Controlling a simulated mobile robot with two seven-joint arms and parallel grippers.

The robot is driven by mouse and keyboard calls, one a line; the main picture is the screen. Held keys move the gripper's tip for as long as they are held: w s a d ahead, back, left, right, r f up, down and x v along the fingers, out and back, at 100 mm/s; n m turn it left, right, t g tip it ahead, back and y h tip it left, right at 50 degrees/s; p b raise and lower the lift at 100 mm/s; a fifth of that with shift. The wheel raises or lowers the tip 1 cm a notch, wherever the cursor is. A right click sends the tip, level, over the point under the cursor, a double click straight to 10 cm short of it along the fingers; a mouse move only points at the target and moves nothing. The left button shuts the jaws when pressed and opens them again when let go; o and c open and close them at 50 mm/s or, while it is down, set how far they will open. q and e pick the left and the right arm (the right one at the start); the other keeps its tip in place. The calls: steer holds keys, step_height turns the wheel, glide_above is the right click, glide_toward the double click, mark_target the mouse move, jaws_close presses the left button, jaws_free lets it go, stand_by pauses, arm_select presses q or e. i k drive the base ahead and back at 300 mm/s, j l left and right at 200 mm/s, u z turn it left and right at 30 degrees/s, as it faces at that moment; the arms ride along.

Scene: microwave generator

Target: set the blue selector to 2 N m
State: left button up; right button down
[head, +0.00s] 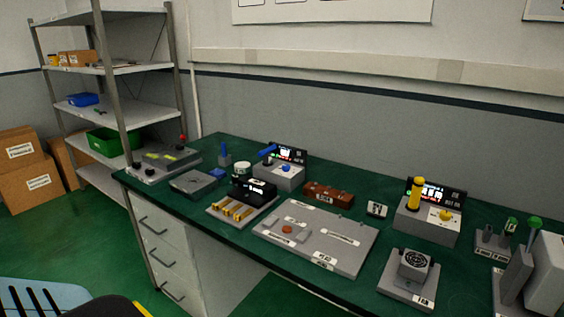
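A grey torque station (277,179) with a dark display panel (288,153) stands on the green bench, left of centre and toward the back. The small blue selector knob (287,168) sits on its top. A blue tool (267,151) rests at the station's left side, above its top. The display shows small red and green characters, too small to read. I cannot tell which setting the selector points at. Neither of my grippers is in view.
A second station (427,222) with a yellow knob and yellow tool stands farther right. A grey work plate (315,240), black fixture (254,188) and fan unit (414,267) occupy the bench front. Metal shelves (105,70) stand left. A light blue slotted object (32,297) is at lower left.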

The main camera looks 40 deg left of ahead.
mark_target(286, 167)
steer(key=k+j, duration=0.1)
steer(key=j, duration=1.75)
steer(key=k+z, duration=0.05)
